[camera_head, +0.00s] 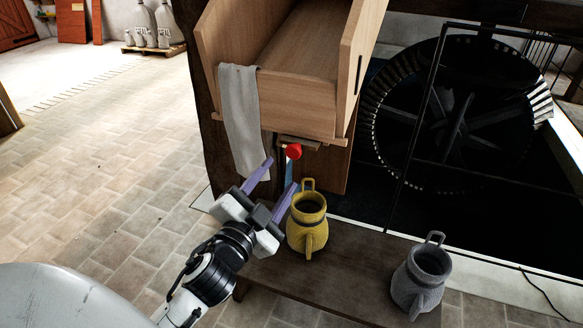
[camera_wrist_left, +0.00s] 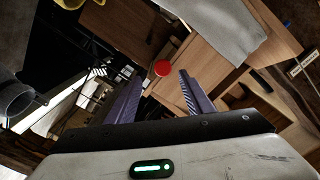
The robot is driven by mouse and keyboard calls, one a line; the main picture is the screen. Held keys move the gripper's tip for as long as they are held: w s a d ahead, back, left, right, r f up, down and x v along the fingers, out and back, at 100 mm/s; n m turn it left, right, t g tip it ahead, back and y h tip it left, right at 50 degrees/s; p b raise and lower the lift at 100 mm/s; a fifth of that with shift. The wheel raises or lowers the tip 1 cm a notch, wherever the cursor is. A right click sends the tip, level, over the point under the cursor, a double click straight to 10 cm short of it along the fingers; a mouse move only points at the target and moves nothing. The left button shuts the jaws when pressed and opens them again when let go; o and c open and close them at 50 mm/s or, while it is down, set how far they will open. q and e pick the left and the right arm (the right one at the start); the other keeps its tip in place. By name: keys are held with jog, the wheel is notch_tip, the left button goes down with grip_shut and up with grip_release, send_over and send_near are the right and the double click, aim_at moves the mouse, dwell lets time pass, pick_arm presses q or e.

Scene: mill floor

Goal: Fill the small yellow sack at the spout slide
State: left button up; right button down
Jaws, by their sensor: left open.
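The small yellow sack (camera_head: 307,232) stands upright on a low wooden bench (camera_head: 345,262), its open mouth up, under the wooden chute box. A sliver of it shows at the top of the left wrist view (camera_wrist_left: 70,3). The red knob of the spout slide (camera_head: 293,151) sits below the box's front edge; it also shows in the left wrist view (camera_wrist_left: 162,68). My left gripper (camera_head: 280,175) is open and empty, its purple fingers pointing up at the knob. In the left wrist view the knob appears between the fingertips (camera_wrist_left: 159,80), without clear contact. My right gripper is not in view.
A grey sack (camera_head: 420,280) stands on the bench's right end. A grey cloth (camera_head: 241,115) hangs over the left of the wooden chute box (camera_head: 300,105). A large dark gear wheel (camera_head: 455,115) is behind a frame at right. Paved floor (camera_head: 110,170) at left is free.

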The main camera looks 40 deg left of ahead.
aim_at(292, 154)
pick_arm(q)
jog(key=x, duration=1)
jog(key=shift+w+a+r, duration=0.15)
jog(key=shift+a+r, duration=0.05)
jog(key=shift+r, duration=0.05)
